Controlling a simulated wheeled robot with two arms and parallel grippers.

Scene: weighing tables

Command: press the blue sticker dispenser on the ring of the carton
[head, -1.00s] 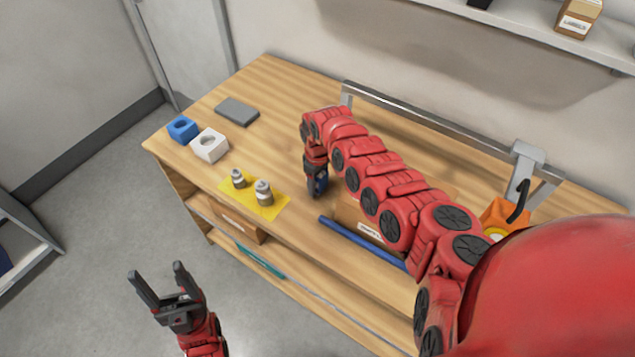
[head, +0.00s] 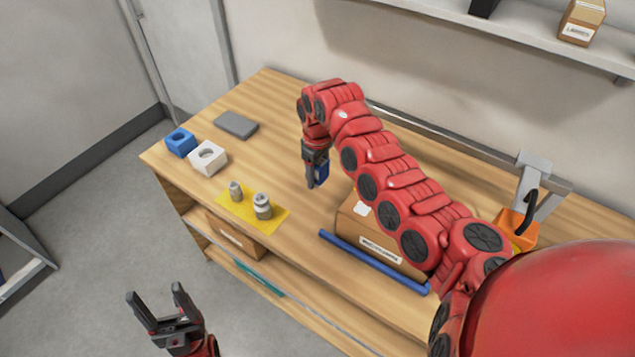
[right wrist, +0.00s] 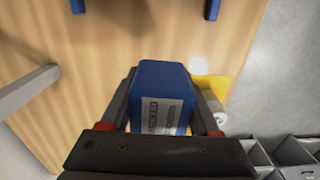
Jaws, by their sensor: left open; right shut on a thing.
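My right gripper (head: 314,180) is shut on the blue sticker dispenser (head: 323,169) and holds it over the table, to the left of the carton. In the right wrist view the blue dispenser (right wrist: 160,88) sits between the two fingers, with a printed label facing the camera. The brown carton (head: 350,226) lies on the table, partly hidden by my right arm. It has a white label on its front and a pale patch on top; I cannot make out a ring. My left gripper (head: 158,317) is open and empty, low in front of the table.
A blue bar (head: 375,263) runs along the carton's front. A yellow mat (head: 272,222) bears two metal weights. A white block (head: 208,158), a blue block (head: 180,143) and a grey slab (head: 236,125) are at the left. An orange object (head: 516,228) stands at the right.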

